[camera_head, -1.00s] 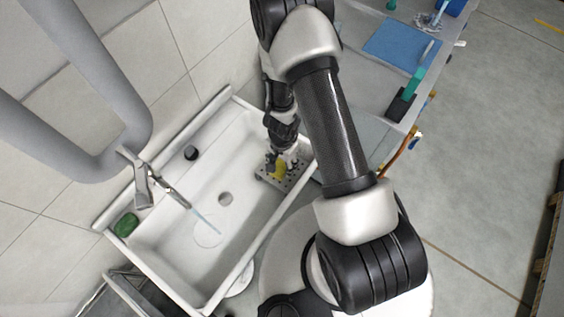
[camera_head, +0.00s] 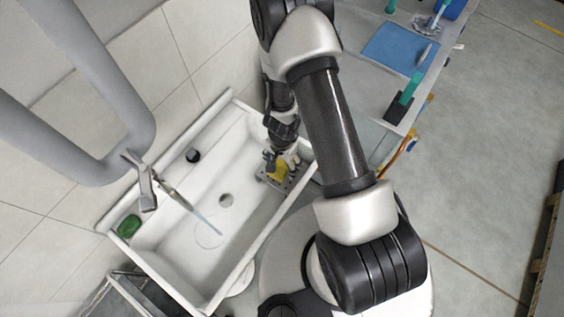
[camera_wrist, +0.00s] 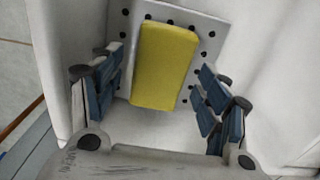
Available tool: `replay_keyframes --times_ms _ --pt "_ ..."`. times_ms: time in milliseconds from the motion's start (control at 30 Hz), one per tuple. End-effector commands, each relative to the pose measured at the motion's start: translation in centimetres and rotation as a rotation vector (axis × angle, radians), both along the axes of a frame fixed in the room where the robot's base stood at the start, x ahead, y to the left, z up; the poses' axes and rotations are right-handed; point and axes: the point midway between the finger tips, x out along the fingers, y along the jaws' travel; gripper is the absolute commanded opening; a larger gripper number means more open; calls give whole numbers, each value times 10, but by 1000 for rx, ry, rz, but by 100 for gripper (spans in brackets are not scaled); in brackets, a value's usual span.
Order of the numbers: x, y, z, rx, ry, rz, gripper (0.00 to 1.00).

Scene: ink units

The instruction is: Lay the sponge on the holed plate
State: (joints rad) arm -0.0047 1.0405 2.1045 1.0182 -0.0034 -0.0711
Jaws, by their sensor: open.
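The yellow sponge (camera_head: 279,172) lies on the grey holed plate (camera_head: 292,184) at the right end of the sink. In the wrist view the sponge (camera_wrist: 163,67) rests on the plate (camera_wrist: 211,42), tilted slightly, with a row of holes showing on each side of it. Its near end reaches close to the plate's near edge. My gripper (camera_head: 279,160) is over the sponge. In the wrist view my gripper (camera_wrist: 159,66) is open, with one blue-padded finger on each side of the sponge and visible gaps between them.
The white sink (camera_head: 175,250) has a tap (camera_head: 150,185), a green object (camera_head: 128,226) on its left corner and a small black round object (camera_head: 192,155) near its back wall. A bench with a blue mat (camera_head: 400,47) stands at the upper right.

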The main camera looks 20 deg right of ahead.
Motion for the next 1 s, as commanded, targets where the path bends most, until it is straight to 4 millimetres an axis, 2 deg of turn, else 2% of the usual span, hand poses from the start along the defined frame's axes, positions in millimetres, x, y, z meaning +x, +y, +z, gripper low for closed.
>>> replay_keyframes --times_ms 33,500,733,833,933,1000 --pt "0 0 12 0 0 0 69" --pt "0 0 83 0 0 0 69" --pt "1 0 105 1 -1 1 69" --pt "7 3 117 11 -15 12 69" --pt "23 11 148 42 -56 56 69" --pt "37 19 182 72 -97 109 69"
